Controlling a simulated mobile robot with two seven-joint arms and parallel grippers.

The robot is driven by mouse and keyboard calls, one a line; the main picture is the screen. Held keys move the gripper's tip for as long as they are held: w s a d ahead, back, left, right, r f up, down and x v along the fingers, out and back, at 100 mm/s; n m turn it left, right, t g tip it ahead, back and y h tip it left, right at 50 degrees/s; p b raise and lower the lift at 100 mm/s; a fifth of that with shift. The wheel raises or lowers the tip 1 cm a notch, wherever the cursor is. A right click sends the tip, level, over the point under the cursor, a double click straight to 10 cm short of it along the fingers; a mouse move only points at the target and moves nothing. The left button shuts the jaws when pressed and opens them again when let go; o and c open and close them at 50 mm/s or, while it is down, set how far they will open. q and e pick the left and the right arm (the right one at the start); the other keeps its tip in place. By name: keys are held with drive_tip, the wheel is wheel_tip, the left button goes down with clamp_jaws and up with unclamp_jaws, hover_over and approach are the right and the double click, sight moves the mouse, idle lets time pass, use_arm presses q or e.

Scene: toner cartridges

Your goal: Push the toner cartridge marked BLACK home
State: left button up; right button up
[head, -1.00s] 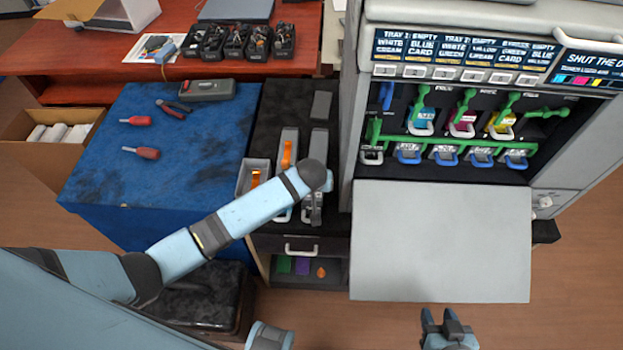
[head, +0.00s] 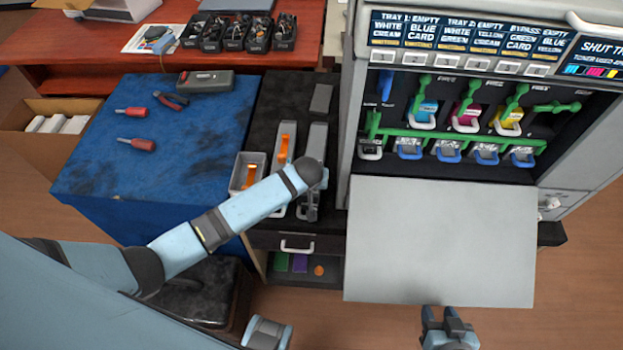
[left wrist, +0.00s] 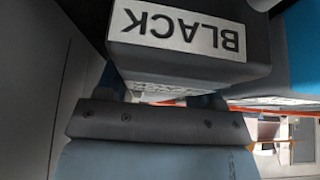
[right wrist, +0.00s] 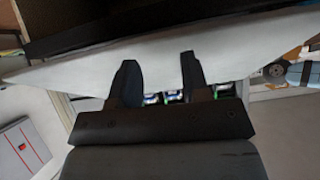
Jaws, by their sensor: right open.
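The toner cartridge marked BLACK (left wrist: 192,66) is a dark grey block with a white label, which reads upside down close up in the left wrist view. My left gripper (left wrist: 160,122) is just below it in that view. The cartridge covers its fingertips, so I cannot tell whether they grip it. In the head view my left arm hides that gripper, and I cannot pick out the BLACK label. The open printer (head: 357,150) holds cyan (head: 424,112), magenta (head: 466,114) and yellow (head: 509,119) cartridges. My right gripper (head: 447,322) is open and empty before the printer's lowered door; its fingers also show in the right wrist view (right wrist: 160,80).
The lowered printer door (head: 440,240) juts out in front. Green levers stand above the bays. Left of the printer, a dark cabinet (head: 270,105) bears grey trays (head: 284,140). A blue table (head: 195,135) holds red-handled tools and a grey case (head: 205,81).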

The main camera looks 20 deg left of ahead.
use_arm(q)
drive_tip(key=c, duration=0.3)
drive_tip(key=shift+c, duration=0.2)
drive_tip(key=shift+w+r, duration=0.1)
drive_tip(key=shift+r, duration=0.05)
wheel_tip(320, 180, up, 3)
drive_tip(key=p, duration=0.3)
wheel_tip(320, 180, up, 2)
drive_tip(key=p, duration=0.2)
drive_tip(key=shift+p, duration=0.4)
drive_tip(key=shift+r+p, duration=0.95)
drive_tip(key=shift+p, duration=0.05)
